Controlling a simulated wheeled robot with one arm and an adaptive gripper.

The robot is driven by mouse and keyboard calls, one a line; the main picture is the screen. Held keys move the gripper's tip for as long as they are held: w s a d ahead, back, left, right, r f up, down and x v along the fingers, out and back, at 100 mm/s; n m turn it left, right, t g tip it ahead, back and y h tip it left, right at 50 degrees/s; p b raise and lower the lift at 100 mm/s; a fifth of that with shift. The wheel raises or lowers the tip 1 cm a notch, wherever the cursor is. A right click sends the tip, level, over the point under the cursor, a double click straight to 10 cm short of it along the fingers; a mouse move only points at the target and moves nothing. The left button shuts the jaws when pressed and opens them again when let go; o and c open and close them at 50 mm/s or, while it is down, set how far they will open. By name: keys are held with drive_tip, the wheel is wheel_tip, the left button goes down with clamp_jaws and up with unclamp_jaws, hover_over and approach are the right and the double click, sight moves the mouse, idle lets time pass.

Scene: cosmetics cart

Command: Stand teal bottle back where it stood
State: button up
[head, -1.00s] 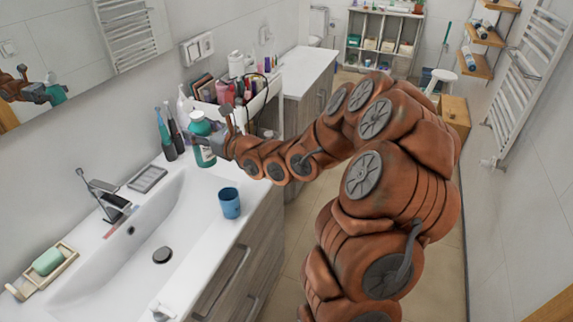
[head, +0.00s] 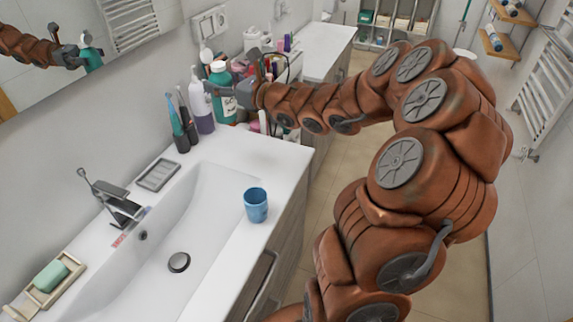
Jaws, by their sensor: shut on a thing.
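The fingers are partly hidden by the bottle and my wrist. The bottle's base is close to the counter's far edge and the cosmetics cart (head: 287,112); I cannot tell whether it touches a surface.
A white pump bottle (head: 201,104) and electric toothbrushes (head: 178,126) stand just left of the teal bottle. A blue cup (head: 256,205) stands at the counter's right edge. Several cosmetics crowd the cart behind. The counter between cup and toothbrushes is clear.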

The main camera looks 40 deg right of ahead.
drive_tip(key=s+d+f+n+g+y+b, duration=0.25)
drive_tip(key=s+d+f+b, duration=0.4)
drive_tip(key=s, duration=0.45)
drive_tip(key=s+d+f+n+g+y+b, duration=0.1)
drive_tip(key=s+d+f+n+y+b, duration=0.15)
drive_tip(key=s+d+f+b, duration=0.5)
drive_tip(key=w+f+p, duration=0.2)
drive_tip(key=w+p, duration=0.1)
drive_tip(key=w, duration=0.3)
drive_tip(key=w+d+f+m+p, duration=0.1)
drive_tip(key=w+f+p, duration=0.2)
drive_tip(key=w, duration=0.3)
drive_tip(key=shift+d+f+p, duration=0.2)
drive_tip(key=shift+p, duration=0.1)
drive_tip(key=shift+w+f, duration=0.1)
drive_tip(key=shift+f, duration=0.05)
drive_tip(key=o, duration=1.4)
drive_tip(key=shift+o, duration=0.2)
